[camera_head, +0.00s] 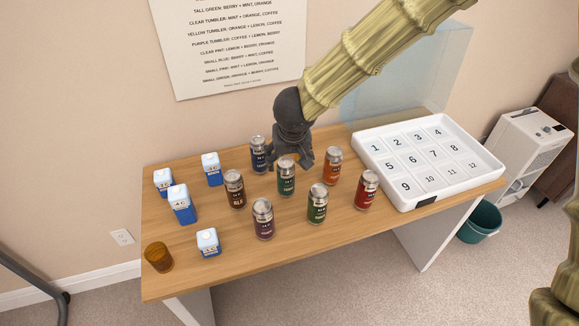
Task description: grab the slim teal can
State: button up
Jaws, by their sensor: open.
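The slim teal can (286,178) stands upright near the middle of the wooden table, among several other cans. Its silver top and teal-green label are visible. My gripper (288,161) points down just behind the can, with its dark fingers apart. From this view I cannot tell whether a finger touches the can. A small orange-yellow patch shows between the fingers, and I cannot tell what it belongs to.
Close by stand a navy can (258,152), brown can (235,190), orange can (332,167), green can (317,205), purple can (263,220) and red can (367,191). Blue-white cartons (181,205) and an amber cup (158,257) are left. A white numbered tray (470,172) is right.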

aim_at(288, 163)
jog(key=shift+w+a+f, duration=0.15)
jog(key=shift+w, duration=0.15)
jog(key=shift+w+a+f, duration=0.1)
jog(key=shift+f, duration=0.5)
jog(key=x, duration=0.2)
jog(key=b+x, duration=0.1)
jog(key=shift+w+d+f, duration=0.2)
jog(key=shift+w+d, duration=0.05)
jog(key=shift+d, duration=0.05)
jog(key=shift+a+f, duration=0.15)
jog(key=shift+f, duration=0.35)
jog(key=shift+x, duration=2.2)
jog(key=shift+w+a+r, duration=0.1)
jog(key=shift+w+a, duration=0.05)
jog(key=c, duration=1.3)
